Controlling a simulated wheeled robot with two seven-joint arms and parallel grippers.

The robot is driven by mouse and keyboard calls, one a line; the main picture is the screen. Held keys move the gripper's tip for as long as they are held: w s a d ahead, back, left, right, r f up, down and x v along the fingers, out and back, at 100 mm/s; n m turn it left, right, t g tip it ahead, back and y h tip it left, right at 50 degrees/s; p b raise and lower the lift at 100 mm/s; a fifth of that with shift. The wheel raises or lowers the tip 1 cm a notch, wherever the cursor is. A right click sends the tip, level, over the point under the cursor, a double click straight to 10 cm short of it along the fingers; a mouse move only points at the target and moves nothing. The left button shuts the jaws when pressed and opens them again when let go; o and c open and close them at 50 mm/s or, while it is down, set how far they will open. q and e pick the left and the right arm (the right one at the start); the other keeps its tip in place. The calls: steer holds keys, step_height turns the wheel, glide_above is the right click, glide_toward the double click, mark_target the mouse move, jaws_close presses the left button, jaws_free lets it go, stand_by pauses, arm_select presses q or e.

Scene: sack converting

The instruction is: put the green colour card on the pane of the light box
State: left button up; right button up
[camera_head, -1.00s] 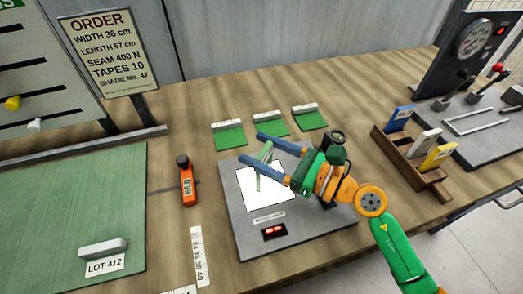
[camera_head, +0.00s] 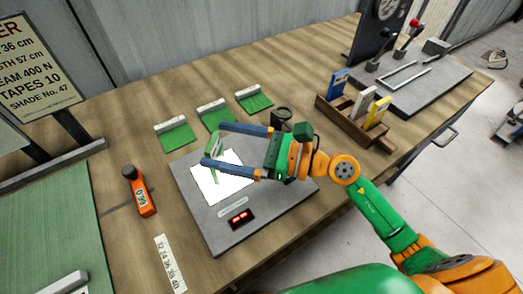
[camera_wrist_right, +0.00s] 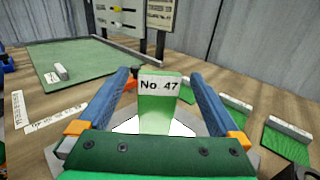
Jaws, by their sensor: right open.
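The light box (camera_head: 190,200) is a grey slab on the bench with a bright white pane (camera_head: 232,182). My right gripper (camera_head: 212,145) is over the pane's far left part, its two blue fingers apart. The green colour card (camera_head: 214,147), labelled "No. 47", stands roughly upright between the fingers; it also shows in the right wrist view (camera_wrist_right: 160,105). Gaps show on both sides of the card there. Its lower end is over the pane; I cannot tell whether it touches. My left gripper is not in view.
Several green swatches, one at the left (camera_head: 175,136), lie behind the box. A dark round object (camera_head: 281,117) is close behind my gripper. A wooden rack (camera_head: 352,125) with coloured cards stands right.

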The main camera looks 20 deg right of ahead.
steer(key=b+v, duration=0.3)
steer(key=v, duration=0.5)
steer(key=shift+s+d, duration=0.25)
steer(key=shift+d, duration=0.05)
